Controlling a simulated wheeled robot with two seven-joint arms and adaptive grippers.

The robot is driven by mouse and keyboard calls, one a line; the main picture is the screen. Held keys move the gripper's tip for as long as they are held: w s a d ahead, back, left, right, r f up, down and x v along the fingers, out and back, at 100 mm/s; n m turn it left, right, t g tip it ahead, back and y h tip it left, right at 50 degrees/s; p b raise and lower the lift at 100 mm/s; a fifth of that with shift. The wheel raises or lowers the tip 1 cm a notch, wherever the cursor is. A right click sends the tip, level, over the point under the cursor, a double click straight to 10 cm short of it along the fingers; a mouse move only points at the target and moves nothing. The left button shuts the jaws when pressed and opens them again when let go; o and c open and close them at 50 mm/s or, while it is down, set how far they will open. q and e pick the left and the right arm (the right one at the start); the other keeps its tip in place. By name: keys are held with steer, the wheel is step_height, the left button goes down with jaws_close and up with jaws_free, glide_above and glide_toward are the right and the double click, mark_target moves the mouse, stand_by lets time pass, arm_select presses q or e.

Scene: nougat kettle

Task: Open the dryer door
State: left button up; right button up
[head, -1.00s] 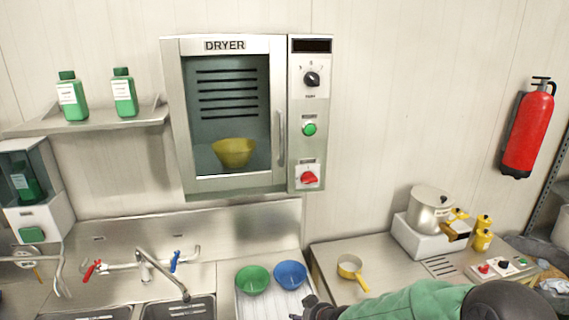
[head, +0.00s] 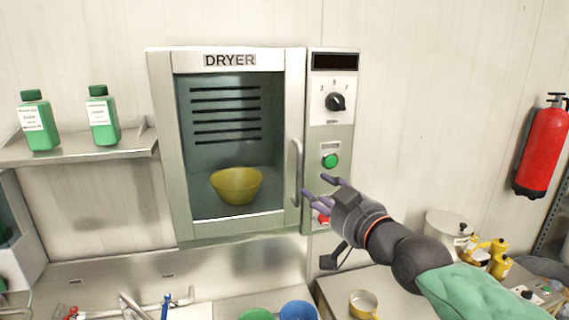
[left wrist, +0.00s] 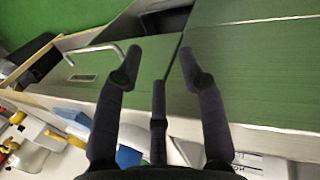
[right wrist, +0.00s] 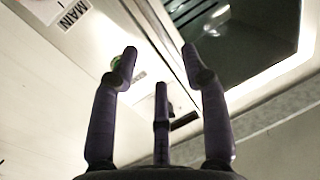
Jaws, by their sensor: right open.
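The dryer (head: 330,215) hangs on the wall in the middle of the head view. Its door frame (head: 160,150) looks closed, and a yellow bowl (head: 236,187) shows through the glass. The upright door handle (head: 296,172) is on the door's right side. My right gripper (head: 315,186) is open just right of the handle's lower half, in front of the red knob (head: 324,218), which it partly hides. I see no contact with the handle. In the right wrist view the open fingers (right wrist: 160,60) point at the dryer front. My left gripper (left wrist: 158,62) shows only in its wrist view, open and empty.
A green button (head: 330,161) and a black dial (head: 335,102) sit on the dryer's panel. A shelf (head: 80,150) with two green bottles is left of it. Below are a green bowl (head: 257,314), a blue bowl (head: 298,311) and a yellow pan (head: 363,304).

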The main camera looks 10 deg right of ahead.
steer(key=s+r, duration=0.1)
steer(key=p, duration=0.1)
glide_above(300, 202)
steer(key=shift+w+d, duration=0.15)
steer(key=shift+w, duration=0.3)
steer(key=shift+r, duration=0.1)
steer(key=shift+s, duration=0.1)
steer(key=shift+c, duration=0.3)
jaws_close()
